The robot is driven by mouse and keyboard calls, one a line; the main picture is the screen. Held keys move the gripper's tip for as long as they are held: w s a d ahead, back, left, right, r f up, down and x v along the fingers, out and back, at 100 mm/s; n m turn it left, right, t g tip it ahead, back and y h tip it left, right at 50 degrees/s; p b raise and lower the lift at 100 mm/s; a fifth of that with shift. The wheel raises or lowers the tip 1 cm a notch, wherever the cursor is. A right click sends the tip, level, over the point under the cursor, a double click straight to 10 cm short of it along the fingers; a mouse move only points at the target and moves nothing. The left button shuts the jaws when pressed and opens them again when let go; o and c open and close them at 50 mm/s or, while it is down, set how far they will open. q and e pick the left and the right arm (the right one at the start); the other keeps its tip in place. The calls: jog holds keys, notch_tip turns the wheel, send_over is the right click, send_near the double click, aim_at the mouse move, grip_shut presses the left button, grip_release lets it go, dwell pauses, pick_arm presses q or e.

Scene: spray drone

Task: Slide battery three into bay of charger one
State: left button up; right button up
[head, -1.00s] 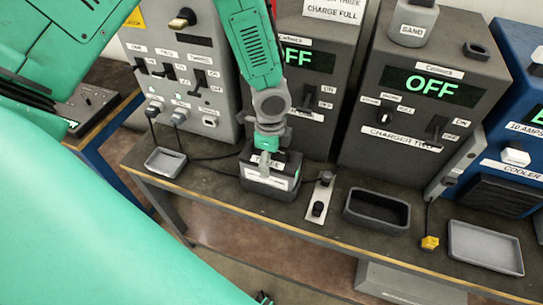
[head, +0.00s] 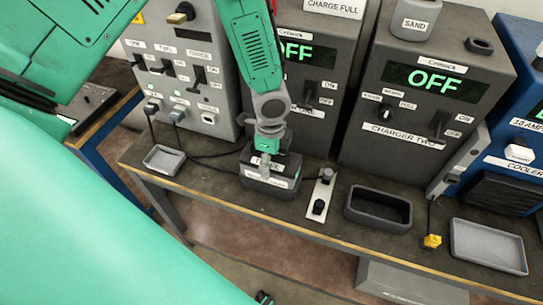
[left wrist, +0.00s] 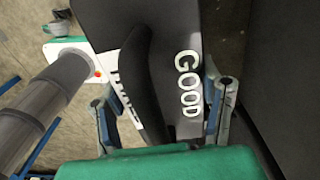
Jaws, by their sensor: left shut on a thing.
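Battery three (head: 288,168) is a dark box with white labels, in front of charger one (head: 325,75) on the bench. My left gripper (head: 266,163) points down onto it and is shut on it. In the left wrist view, the battery (left wrist: 175,70) shows a black handle, a "GOOD" label and a partly hidden label, with the fingers (left wrist: 162,112) on either side. Charger one reads "OFF"; my arm covers part of its front. Its bay is hidden under or behind the battery, so I cannot tell how deep the battery sits. My right gripper is not in view.
Charger two (head: 430,90), also "OFF", stands to the right, with an empty dark bay (head: 378,222) before it. A small switch plate (head: 319,195) lies close right of the battery. Grey trays (head: 164,158) and (head: 488,262) lie farther left and right.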

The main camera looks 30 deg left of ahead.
pick_arm(q)
jog(key=shift+w+f, duration=0.1)
jog(key=shift+f, duration=0.1)
jog(key=o, duration=1.5)
jog(key=shift+o, duration=1.3)
jog(key=shift+s, duration=0.2)
jog(key=shift+w+r, duration=0.1)
jog(key=shift+r, duration=0.25)
notch_tip(320, 180, up, 11)
jog(key=shift+r, duration=0.15)
